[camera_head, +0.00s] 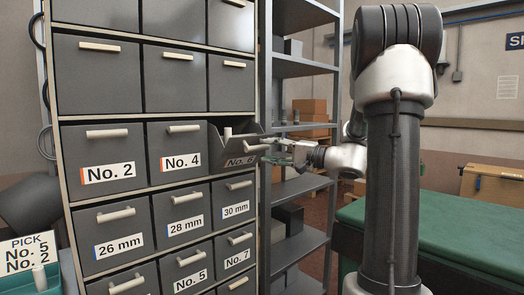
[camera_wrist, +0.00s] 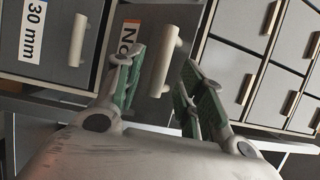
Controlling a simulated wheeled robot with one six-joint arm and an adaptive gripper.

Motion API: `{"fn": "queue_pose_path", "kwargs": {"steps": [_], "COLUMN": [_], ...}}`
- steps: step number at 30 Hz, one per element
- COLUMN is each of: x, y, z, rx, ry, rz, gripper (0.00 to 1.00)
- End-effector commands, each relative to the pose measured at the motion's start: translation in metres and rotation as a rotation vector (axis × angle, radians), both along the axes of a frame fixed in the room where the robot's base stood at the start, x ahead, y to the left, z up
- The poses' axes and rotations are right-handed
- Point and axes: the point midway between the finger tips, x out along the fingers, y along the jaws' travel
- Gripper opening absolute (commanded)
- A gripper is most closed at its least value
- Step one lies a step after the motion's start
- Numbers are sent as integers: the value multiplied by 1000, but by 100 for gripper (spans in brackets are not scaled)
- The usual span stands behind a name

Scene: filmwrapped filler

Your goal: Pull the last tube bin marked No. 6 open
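The No. 6 bin (camera_head: 236,146) is the right-hand bin of the No. 2 and No. 4 row. It stands out from the cabinet, tilted forward with its top open, and a pale piece shows inside. Its label is partly shaded in the head view. My gripper (camera_head: 277,149) is at its front from the right. In the wrist view, the bin's pale bar handle (camera_wrist: 164,55) lies between the green-padded fingers of my gripper (camera_wrist: 163,62). The fingers are apart, with visible gaps beside the handle. The bin front (camera_wrist: 128,25) shows only part of its label.
Neighbouring bins No. 4 (camera_head: 178,152) and 30 mm (camera_head: 235,200) are shut. A grey shelf rack (camera_head: 300,190) stands close behind my gripper. A PICK sign (camera_head: 32,252) reads No. 5 and No. 2. A green-topped bench (camera_head: 465,225) is at the right.

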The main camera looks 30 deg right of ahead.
Motion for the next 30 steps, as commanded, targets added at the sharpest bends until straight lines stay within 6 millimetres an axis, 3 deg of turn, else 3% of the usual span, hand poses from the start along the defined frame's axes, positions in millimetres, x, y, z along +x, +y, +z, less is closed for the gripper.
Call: {"fn": "queue_pose_path", "kwargs": {"steps": [6, 12, 30], "x": [-38, -59, -63], "y": [-32, -47, -50], "z": [-3, -6, -6], "rx": [0, -1, 1], "ry": [1, 1, 2], "rz": [-5, -1, 1], "gripper": [39, 39, 39]}}
